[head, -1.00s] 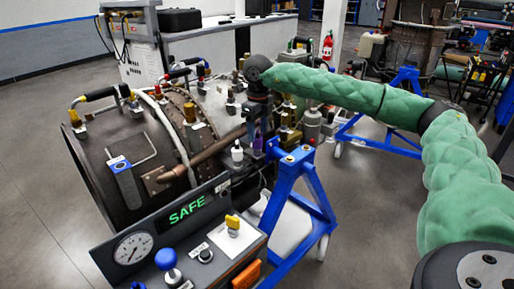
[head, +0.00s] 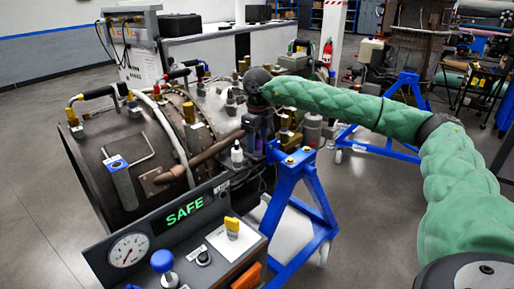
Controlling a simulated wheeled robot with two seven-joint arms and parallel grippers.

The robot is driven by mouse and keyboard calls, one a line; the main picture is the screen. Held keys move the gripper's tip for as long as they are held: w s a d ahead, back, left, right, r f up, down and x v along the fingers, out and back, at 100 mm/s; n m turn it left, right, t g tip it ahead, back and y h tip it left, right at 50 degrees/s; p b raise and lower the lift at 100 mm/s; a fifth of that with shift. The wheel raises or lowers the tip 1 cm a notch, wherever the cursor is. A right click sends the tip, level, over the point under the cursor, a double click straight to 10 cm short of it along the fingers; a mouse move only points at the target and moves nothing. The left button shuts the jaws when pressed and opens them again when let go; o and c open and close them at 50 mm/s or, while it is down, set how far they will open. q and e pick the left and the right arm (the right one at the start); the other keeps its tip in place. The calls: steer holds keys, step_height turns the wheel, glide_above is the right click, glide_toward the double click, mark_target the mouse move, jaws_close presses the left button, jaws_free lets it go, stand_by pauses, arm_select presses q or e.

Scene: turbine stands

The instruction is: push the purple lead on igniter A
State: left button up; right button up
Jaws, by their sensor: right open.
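My right arm, in a green quilted sleeve, reaches in from the right. Its dark wrist hangs over the far right side of the turbine casing (head: 105,165), with the right gripper (head: 259,138) pointing down, small and dark against the clutter. Its jaws are open, though the fingers are hard to make out. A small purple piece (head: 258,147), which may be the purple lead, shows right at the fingertips, partly hidden by them. I cannot tell whether they touch it. No label marking igniter A is legible. My left gripper is not in view.
A console with a green SAFE display (head: 184,214), gauge (head: 129,250) and blue knob (head: 162,261) stands in front. A blue stand (head: 312,205) is just right of the gripper. A white bottle (head: 237,154) and copper pipe (head: 205,152) are close left.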

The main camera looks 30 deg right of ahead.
steer(key=shift+f+b, duration=0.1)
steer(key=shift+b, duration=0.4)
stand_by(0.7)
jaws_close()
